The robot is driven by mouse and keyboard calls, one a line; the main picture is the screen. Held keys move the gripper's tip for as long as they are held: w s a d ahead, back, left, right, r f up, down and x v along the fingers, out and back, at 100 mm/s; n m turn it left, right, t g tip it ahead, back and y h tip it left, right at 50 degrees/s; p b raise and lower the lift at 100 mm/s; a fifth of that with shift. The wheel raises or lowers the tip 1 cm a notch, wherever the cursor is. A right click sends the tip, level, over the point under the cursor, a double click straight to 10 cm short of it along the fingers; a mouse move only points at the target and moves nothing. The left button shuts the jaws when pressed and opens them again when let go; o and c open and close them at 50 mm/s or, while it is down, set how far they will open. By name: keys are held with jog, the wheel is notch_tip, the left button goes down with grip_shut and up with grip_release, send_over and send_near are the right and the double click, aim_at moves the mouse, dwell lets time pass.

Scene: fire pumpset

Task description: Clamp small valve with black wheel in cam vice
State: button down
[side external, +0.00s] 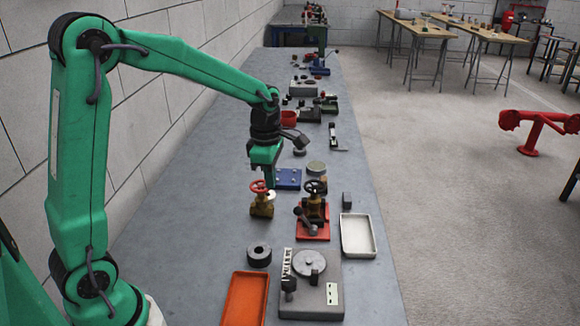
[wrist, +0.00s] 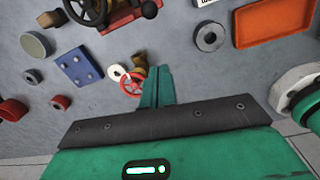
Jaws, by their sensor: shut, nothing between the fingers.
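The brass valve with a black wheel (side external: 315,187) stands upright at the red cam vice (side external: 313,235), whose dark lever (side external: 304,217) is at the front left. I cannot tell whether the jaws grip the valve. In the wrist view, the black wheel (wrist: 88,10) and red vice (wrist: 122,18) are partly cut off at the top edge. A brass valve with a red wheel (side external: 261,205) stands to their left. My gripper (side external: 270,184) is shut and empty, just behind and above the red-wheel valve. In the wrist view, my gripper (wrist: 157,72) is right beside that valve's red wheel (wrist: 131,83).
A blue plate (side external: 288,178) lies behind the valves. A white tray (side external: 358,236) is right of the vice. A black ring (side external: 259,254), an orange tray (side external: 246,298) and a grey fixture (side external: 312,297) are in front. The wall runs along the bench's left, with bare bench between.

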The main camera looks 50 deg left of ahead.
aim_at(309, 222)
jog(key=f, duration=0.9)
jog(key=shift+w, duration=0.25)
jog(key=shift+w+d, duration=0.55)
jog(key=shift+d, duration=0.1)
jog(key=shift+w+d+r, duration=0.25)
jog(key=shift+w+d, duration=0.05)
jog(key=shift+d, duration=0.15)
jog(key=shift+w+d+r, duration=0.2)
jog(key=shift+w+d, duration=0.05)
jog(key=shift+d, duration=0.15)
jog(key=shift+w+d+r, duration=0.25)
jog(key=shift+w+r, duration=0.05)
jog(key=shift+w+d+r, duration=0.65)
jog(key=shift+w+d, duration=0.2)
jog(key=shift+d, duration=0.05)
jog(key=shift+w+d+r, duration=0.25)
jog(key=shift+w+d, duration=1.45)
jog(key=shift+w, duration=0.05)
